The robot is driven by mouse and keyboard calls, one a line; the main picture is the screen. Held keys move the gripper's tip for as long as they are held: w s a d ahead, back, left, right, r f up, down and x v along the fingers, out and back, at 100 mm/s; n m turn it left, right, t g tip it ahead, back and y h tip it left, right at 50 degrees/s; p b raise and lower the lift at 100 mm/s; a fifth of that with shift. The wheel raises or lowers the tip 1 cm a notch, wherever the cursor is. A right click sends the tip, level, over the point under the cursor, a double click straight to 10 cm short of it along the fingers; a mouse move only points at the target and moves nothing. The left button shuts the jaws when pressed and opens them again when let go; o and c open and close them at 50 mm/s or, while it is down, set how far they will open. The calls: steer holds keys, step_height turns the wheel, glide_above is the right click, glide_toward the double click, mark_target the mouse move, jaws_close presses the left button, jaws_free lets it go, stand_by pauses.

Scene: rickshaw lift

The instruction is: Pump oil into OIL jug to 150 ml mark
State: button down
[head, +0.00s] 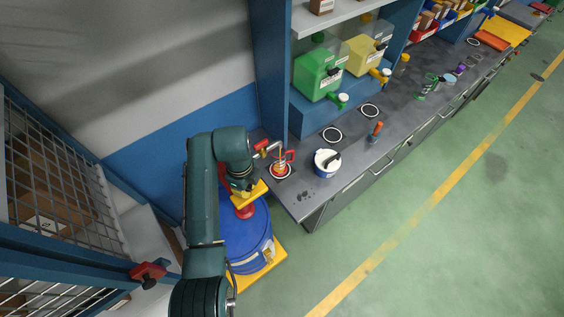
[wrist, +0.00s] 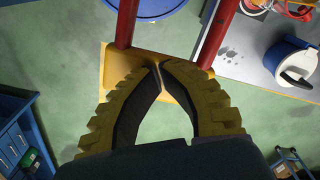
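A blue drum (head: 246,232) stands at the bench's left end with a red pump part (head: 244,211) on top. The drum also shows at the top of the wrist view (wrist: 152,6). A yellow pump handle (wrist: 115,68) joins two red bars. My gripper (wrist: 159,68) has its fingertips nearly together at the middle of this handle and appears shut on it; the contact is partly hidden. A blue and white jug (head: 322,171) stands on the bench, also in the wrist view (wrist: 283,62). No label or level is readable on it.
Green and yellow containers (head: 318,72) stand on the shelf. A cage (head: 52,160) is at left. The floor in front is clear.

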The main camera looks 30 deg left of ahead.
steer(key=shift+f+b, duration=1.5)
steer(key=shift+f, duration=1.45)
step_height(320, 180, up, 8)
steer(key=p, duration=0.8)
steer(key=shift+r, duration=0.25)
steer(key=shift+r+b, duration=0.25)
steer(key=shift+b, duration=0.05)
steer(key=shift+r, duration=1.8)
